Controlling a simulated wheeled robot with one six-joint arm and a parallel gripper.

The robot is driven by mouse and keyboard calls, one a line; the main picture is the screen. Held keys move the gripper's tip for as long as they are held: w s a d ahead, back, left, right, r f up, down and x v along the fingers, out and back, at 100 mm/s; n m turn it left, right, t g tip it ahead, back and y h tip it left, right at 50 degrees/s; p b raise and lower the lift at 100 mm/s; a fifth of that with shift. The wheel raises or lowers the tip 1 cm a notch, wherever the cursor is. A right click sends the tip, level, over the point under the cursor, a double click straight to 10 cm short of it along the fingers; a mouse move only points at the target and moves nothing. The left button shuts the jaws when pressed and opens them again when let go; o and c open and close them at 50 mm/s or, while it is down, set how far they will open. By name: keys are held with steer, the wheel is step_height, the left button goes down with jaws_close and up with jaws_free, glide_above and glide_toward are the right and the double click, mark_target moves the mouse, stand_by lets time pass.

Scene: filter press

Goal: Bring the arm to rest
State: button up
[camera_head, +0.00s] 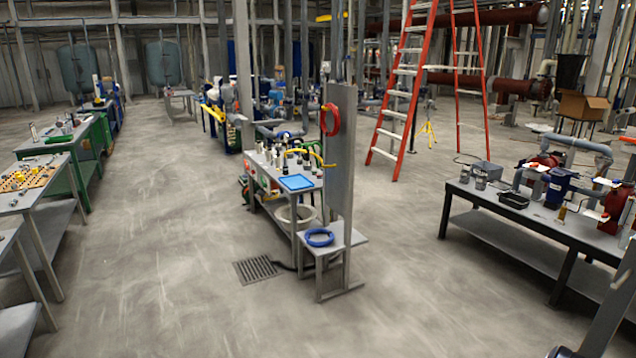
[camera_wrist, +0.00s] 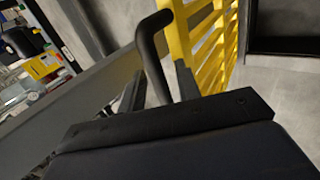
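My gripper (camera_wrist: 158,88) shows in the wrist view, with its two dark fingers apart. A dark curved bar, like a bent handle (camera_wrist: 150,45), rises between the fingers. It looks closer to the right finger; I cannot tell whether it touches it. The near end of the bar is hidden behind the gripper body. I see nothing else between the fingers. In the head view, only a grey part of my arm shows at the lower right edge; the gripper is out of that picture.
In the wrist view, a yellow slatted structure (camera_wrist: 213,42) stands close beyond the bar, and a grey beam (camera_wrist: 75,92) runs at left. In the head view, a workbench with pumps (camera_head: 480,208) stands at right, an orange ladder (camera_head: 384,110) behind. Open floor (camera_head: 170,260) lies left of centre.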

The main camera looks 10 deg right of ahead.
steer(key=b+v, duration=0.3)
steer(key=v, duration=0.7)
steer(key=p+x, duration=0.3)
steer(key=x, duration=0.7)
steer(key=shift+w+f, duration=0.1)
steer(key=shift+f, duration=0.1)
steer(key=shift+a, duration=0.15)
steer(key=shift+s+a, duration=0.2)
steer(key=shift+s, duration=0.05)
steer(key=shift+w+r, duration=0.1)
